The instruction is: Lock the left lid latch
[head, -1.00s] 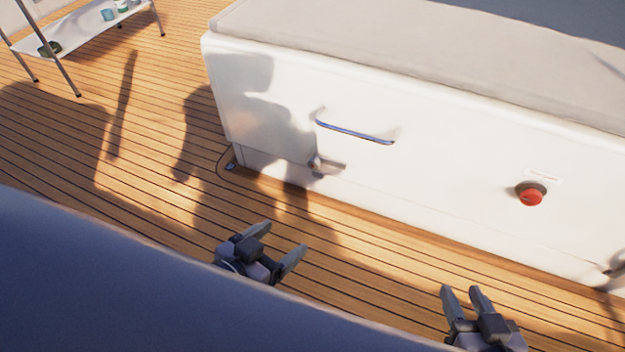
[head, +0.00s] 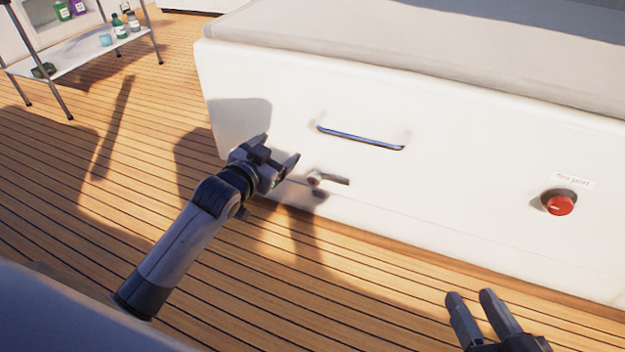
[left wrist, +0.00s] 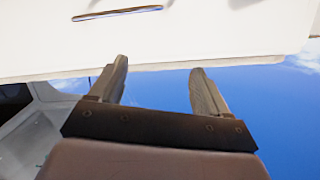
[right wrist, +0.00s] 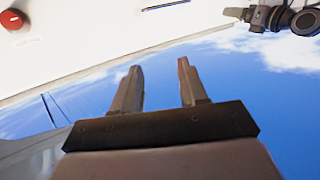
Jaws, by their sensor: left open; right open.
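The left lid latch (head: 326,179) is a small metal lever on a round pivot, low on the white hatch front. Its lever points right, nearly level. My left gripper (head: 281,164) is open and empty, just left of the latch and apart from it. In the left wrist view, my left gripper (left wrist: 158,82) is spread with nothing between the fingers, and the latch is not seen. My right gripper (head: 470,297) is open and empty low at the right, in front of the hatch; its fingers also show in the right wrist view (right wrist: 158,85).
A blue bar handle (head: 360,138) sits above the latch on the white hatch box (head: 450,160). A red button (head: 559,204) with a label is at the right. A shelf cart (head: 75,58) with bottles stands at the back left. The wooden deck between is clear.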

